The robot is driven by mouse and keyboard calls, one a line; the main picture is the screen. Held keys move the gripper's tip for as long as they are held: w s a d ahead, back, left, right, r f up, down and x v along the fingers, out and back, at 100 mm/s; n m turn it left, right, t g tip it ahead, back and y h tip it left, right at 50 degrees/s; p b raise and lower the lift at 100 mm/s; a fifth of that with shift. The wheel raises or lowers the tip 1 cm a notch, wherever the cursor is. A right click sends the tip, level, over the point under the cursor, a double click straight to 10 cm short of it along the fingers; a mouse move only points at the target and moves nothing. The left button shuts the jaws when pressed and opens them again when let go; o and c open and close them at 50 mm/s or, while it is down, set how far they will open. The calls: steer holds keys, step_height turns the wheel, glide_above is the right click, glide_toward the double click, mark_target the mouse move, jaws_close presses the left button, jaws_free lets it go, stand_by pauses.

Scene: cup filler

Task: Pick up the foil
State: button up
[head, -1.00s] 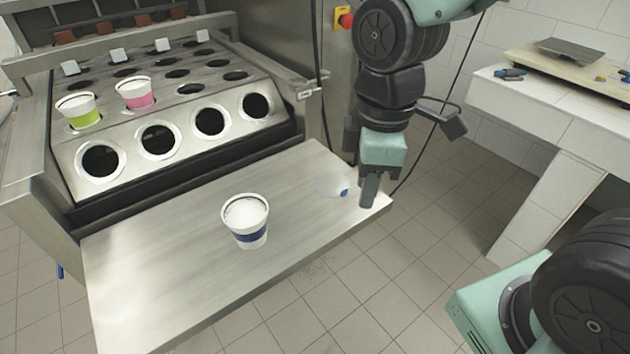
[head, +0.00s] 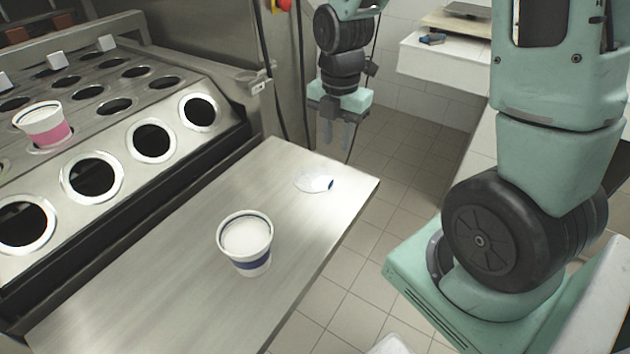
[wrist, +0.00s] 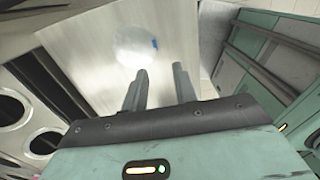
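The foil (head: 311,182) is a thin, pale, see-through disc with a small blue tab at its right side. It lies on the steel shelf (head: 180,270) near the far right corner. In the wrist view the foil (wrist: 133,46) lies on the shelf (wrist: 85,45) just beyond my fingertips. My gripper (head: 335,135) points down behind the shelf's far end, apart from the foil. In the wrist view its two fingers (wrist: 160,72) stand apart with nothing between them.
A white cup with a blue band (head: 246,243) stands on the shelf, nearer than the foil. A pink cup (head: 44,125) sits in a hole of the filler machine (head: 118,130) at left. A white counter (head: 440,65) stands at the back right.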

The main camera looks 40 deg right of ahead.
glide_above(331, 181)
steer(key=f, duration=0.6)
steer(key=shift+s+d+f, duration=0.15)
steer(key=shift+s+f, duration=0.05)
steer(key=shift+s, duration=0.15)
steer(key=shift+w+f+b, duration=0.2)
steer(key=shift+f, duration=1.15)
steer(key=shift+w+f+b, duration=0.15)
steer(key=shift+f, duration=1.15)
jaws_close()
